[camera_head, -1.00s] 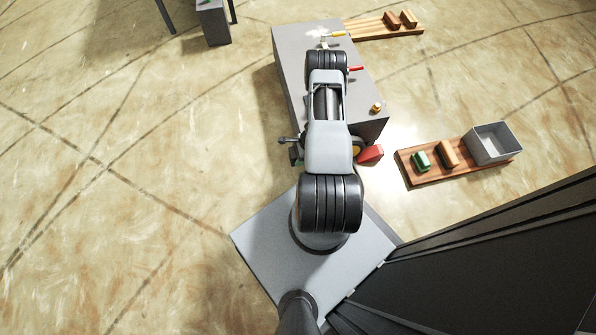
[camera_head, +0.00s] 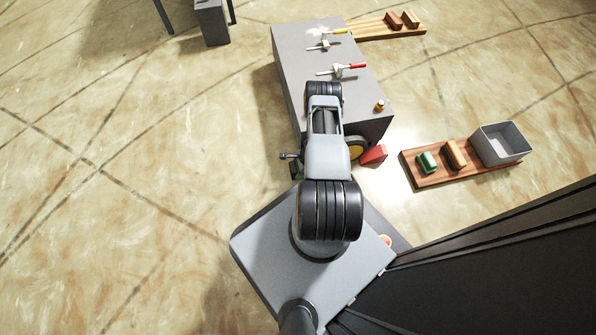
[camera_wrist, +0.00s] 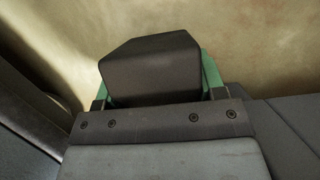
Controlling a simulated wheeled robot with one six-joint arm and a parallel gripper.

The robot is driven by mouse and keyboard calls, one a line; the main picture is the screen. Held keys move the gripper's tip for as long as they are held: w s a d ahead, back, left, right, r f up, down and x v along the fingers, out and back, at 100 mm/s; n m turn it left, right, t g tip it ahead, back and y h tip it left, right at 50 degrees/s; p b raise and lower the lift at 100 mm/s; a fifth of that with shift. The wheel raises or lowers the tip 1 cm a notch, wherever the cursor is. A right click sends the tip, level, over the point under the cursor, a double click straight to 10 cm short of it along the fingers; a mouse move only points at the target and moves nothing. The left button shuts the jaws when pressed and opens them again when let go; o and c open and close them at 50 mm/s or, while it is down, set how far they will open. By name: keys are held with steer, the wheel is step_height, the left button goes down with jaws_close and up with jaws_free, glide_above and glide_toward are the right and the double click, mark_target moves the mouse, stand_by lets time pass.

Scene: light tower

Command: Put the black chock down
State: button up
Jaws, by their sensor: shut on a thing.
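The black chock (camera_wrist: 150,68) is a dark block with bevelled top corners in the wrist view. My gripper (camera_wrist: 157,76) is shut on it, with green finger parts showing at both sides. Pale tan floor shows beyond the chock, and I cannot tell whether the chock touches the floor. In the head view my arm hides most of my gripper and the chock; only small dark and green parts show left of the arm, near the box's front end.
A grey box (camera_head: 292,70) with red (camera_head: 357,66) and yellow (camera_head: 339,31) handles stands ahead. A red wedge (camera_head: 374,154) lies beside its yellow-hubbed wheel (camera_head: 356,148). Right is a wooden board (camera_head: 424,180) with green and brown blocks and a grey bin (camera_head: 503,143). Floor left is clear.

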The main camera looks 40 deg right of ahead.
steer(key=shift+f, duration=0.15)
steer(key=shift+f, duration=0.15)
steer(key=o, duration=1.3)
steer(key=p+v, duration=0.5)
steer(key=v, duration=0.7)
steer(key=shift+r, duration=0.2)
